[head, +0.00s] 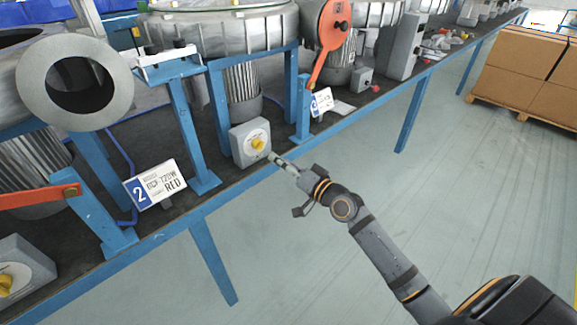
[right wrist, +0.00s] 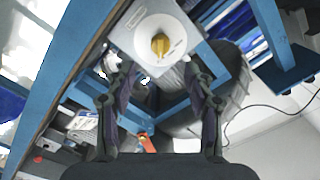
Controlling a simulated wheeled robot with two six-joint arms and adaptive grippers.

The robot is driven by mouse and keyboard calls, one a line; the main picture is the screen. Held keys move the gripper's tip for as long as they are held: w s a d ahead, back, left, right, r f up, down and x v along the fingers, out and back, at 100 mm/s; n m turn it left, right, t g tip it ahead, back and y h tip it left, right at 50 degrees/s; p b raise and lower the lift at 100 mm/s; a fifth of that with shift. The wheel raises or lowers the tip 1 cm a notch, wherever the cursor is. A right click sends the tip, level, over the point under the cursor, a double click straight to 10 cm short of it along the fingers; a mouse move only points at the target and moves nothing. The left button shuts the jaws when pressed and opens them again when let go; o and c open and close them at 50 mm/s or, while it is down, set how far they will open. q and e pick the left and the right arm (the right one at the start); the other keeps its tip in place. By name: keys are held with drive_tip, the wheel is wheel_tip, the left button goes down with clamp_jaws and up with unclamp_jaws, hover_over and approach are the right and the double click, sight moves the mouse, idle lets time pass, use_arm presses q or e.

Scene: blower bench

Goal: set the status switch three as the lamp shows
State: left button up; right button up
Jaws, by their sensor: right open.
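A grey switch box (head: 239,150) with a yellow knob (head: 258,143) on a white dial stands on the bench, close in front of my right gripper (head: 279,160). In the right wrist view the yellow knob (right wrist: 160,44) sits in the white dial (right wrist: 147,32), ahead of and between the fingertips. My right gripper (right wrist: 158,72) is open and empty, with the knob just beyond its tips. Knob and fingers look apart. I cannot read the switch's number or the dial's marks. No lit lamp is clear. My left gripper is not in view.
Another grey switch box (head: 28,262) stands at lower left. Blue legs (head: 302,108) and an orange lever (head: 330,40) flank the switch.

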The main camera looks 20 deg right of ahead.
drive_tip(key=shift+v, duration=1.45)
